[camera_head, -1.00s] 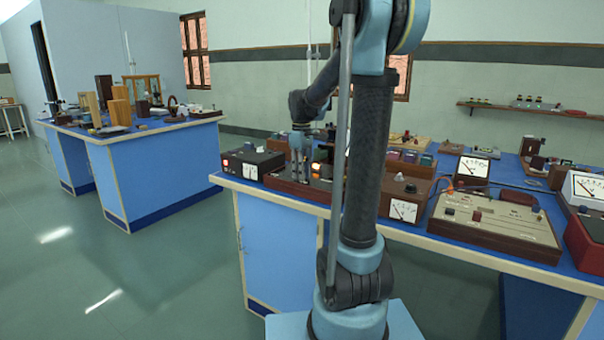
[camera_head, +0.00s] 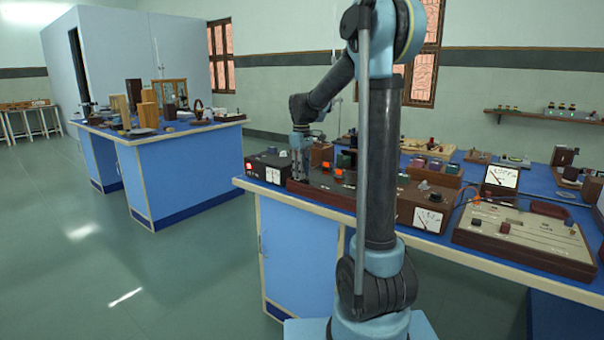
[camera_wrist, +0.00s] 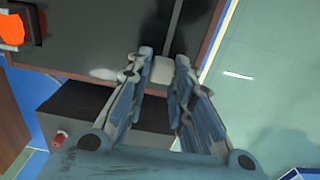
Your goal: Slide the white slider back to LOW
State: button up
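The white slider (camera_wrist: 162,70) shows in the wrist view as a pale block on a dark panel (camera_wrist: 95,30), at the near end of a thin grey slot. My gripper (camera_wrist: 161,64) has one fingertip on each side of the slider, and both appear to touch it. In the head view my gripper (camera_head: 299,178) points down onto the left end of a long brown-edged instrument (camera_head: 322,198) at the bench's front edge. The slider and any LOW marking cannot be made out there.
A black meter box (camera_head: 266,167) stands close left of the gripper. An orange-topped part (camera_wrist: 12,28) is on the panel's left in the wrist view. A brown meter box (camera_head: 425,208) stands to the right. Open floor (camera_head: 190,260) lies before the blue bench.

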jog(key=shift+o, duration=1.4)
jog(key=shift+w, duration=0.15)
notch_tip(320, 180, up, 12)
jog(key=shift+f, duration=0.1)
